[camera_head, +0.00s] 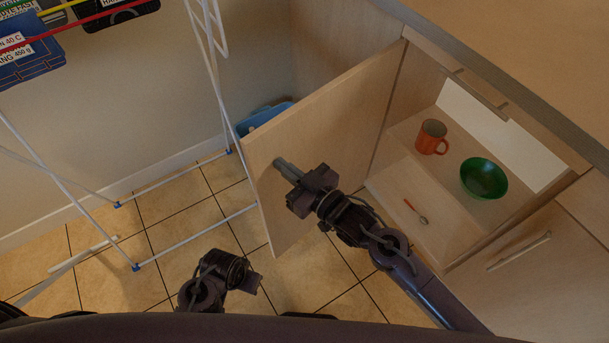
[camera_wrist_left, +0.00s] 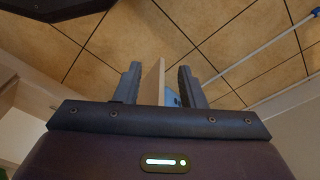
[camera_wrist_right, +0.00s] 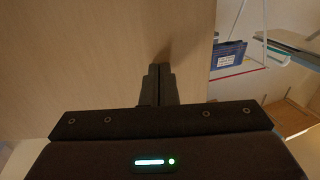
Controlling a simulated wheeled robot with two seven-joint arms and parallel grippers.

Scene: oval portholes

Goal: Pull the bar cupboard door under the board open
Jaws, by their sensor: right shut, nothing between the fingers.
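The light wood cupboard door (camera_head: 345,115) stands wide open, swung out to the left of the cupboard (camera_head: 400,165). My right gripper (camera_head: 277,162) is shut and empty at the door's inner face, near its free edge. In the right wrist view, its closed fingers (camera_wrist_right: 160,72) point at the door panel (camera_wrist_right: 90,55) and look close to or touching it. My left gripper (camera_wrist_left: 158,78) is open in its wrist view, with the door's edge (camera_wrist_left: 152,82) showing between the fingers, apparently beyond them. In the head view the left wrist shows low, its fingers unclear.
Inside the cupboard are an orange mug (camera_head: 432,137), a green bowl (camera_head: 484,178) and a spoon (camera_head: 416,212). A white drying rack (camera_head: 205,150) stands left of the door, with a blue tub (camera_head: 265,115) behind it. Tiled floor (camera_head: 185,225) is partly clear.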

